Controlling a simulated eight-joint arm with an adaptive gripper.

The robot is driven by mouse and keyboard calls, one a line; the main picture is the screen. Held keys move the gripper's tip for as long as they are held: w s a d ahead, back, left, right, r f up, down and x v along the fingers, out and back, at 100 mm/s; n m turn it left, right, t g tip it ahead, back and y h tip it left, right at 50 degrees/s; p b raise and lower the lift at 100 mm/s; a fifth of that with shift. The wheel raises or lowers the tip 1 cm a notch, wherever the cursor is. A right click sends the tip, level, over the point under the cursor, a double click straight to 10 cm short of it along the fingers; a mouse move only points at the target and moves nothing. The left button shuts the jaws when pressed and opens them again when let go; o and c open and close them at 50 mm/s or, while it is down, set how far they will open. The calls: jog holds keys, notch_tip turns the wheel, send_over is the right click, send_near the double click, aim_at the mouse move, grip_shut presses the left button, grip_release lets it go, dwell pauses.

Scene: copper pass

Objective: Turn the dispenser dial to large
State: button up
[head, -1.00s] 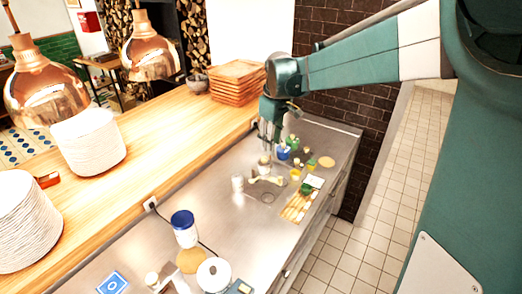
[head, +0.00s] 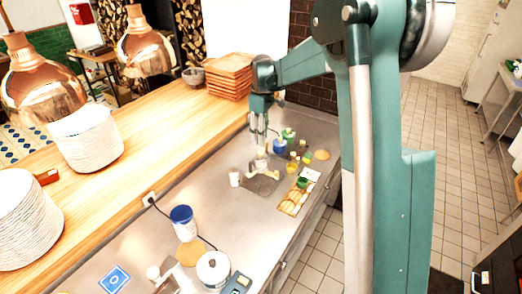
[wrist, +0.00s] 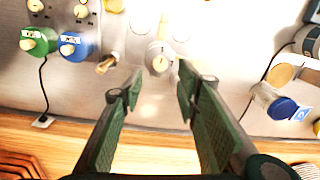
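My gripper (head: 260,147) is over the far part of the steel counter. In the wrist view my gripper (wrist: 160,76) is open, its two dark fingers apart with nothing between the pads. A pale round dial with a pointer line (wrist: 160,60) sits on a whitish body just beyond the fingertips, roughly centred between them. A green canister (wrist: 38,40) and a blue canister (wrist: 76,46) stand at upper left in the wrist view, each with a cream dial and a small label. I cannot read the size markings, nor tell for sure which dial is the dispenser's.
The steel counter (head: 215,222) has clear room at its middle. A white cup (head: 235,179) stands left of my gripper. A blue-lidded jar (head: 183,222) and a white pot (head: 212,268) stand nearer. A wooden tray (head: 293,203) lies at right. A raised wooden ledge (head: 150,145) borders the left side.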

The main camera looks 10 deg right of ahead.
aim_at(261, 152)
jog(key=shift+f, duration=0.1)
dwell(0.3)
jog(key=shift+s+a+f, duration=0.1)
jog(key=shift+s+f, duration=0.05)
jog(key=shift+f, duration=3.65)
jog(key=c, duration=0.9)
